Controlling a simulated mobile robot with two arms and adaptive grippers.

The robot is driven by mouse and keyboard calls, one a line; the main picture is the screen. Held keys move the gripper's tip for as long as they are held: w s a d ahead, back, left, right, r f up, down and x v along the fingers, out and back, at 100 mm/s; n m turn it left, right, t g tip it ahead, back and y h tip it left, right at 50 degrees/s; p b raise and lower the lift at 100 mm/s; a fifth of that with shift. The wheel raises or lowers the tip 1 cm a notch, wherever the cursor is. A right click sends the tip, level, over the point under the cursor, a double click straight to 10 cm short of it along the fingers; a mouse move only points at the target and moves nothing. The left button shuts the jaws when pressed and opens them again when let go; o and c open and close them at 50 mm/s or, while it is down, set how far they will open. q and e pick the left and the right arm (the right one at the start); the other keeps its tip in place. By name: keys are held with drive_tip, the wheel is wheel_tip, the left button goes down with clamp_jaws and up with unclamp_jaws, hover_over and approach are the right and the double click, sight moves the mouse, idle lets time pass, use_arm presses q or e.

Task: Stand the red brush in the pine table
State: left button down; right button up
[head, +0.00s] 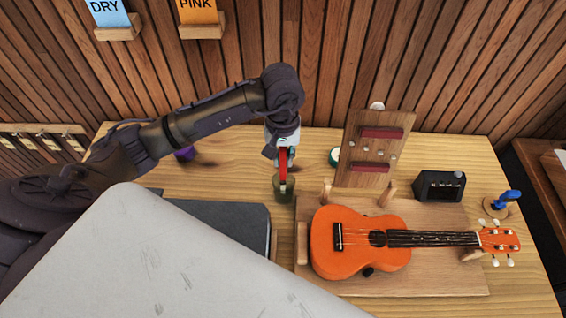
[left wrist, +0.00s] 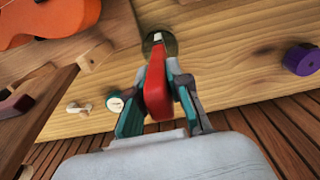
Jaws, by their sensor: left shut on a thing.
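My left gripper (head: 283,160) is shut on the red brush (head: 283,176), holding it roughly upright over the pine table (head: 222,170). In the left wrist view the red brush (left wrist: 156,85) sits between the teal and grey fingers. Its pale lower end overlaps the mouth of a small dark green cup (head: 284,193), also in the left wrist view (left wrist: 169,45). How deep the end is in the cup, or whether it touches, I cannot tell. My right gripper is not in view.
An orange ukulele (head: 345,258) lies on a wooden board (head: 430,286) right of the cup. Behind it stands a wooden rack (head: 368,150) with dark red blocks. A purple roll (left wrist: 301,60) and a small green-sided jar (head: 335,156) are nearby. A dark flat case (head: 228,222) lies left.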

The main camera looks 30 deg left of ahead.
use_arm(q)
wheel_tip(320, 180, down, 4)
drive_tip(key=shift+w+r+p, duration=0.1)
drive_tip(key=shift+w+p, duration=0.05)
drive_tip(key=shift+p, duration=0.3)
drive_tip(key=shift+f+b, duration=0.2)
drive_tip(key=shift+b, duration=0.1)
drive_tip(key=c, duration=1.1)
unclamp_jaws()
drive_tip(key=shift+r, duration=0.1)
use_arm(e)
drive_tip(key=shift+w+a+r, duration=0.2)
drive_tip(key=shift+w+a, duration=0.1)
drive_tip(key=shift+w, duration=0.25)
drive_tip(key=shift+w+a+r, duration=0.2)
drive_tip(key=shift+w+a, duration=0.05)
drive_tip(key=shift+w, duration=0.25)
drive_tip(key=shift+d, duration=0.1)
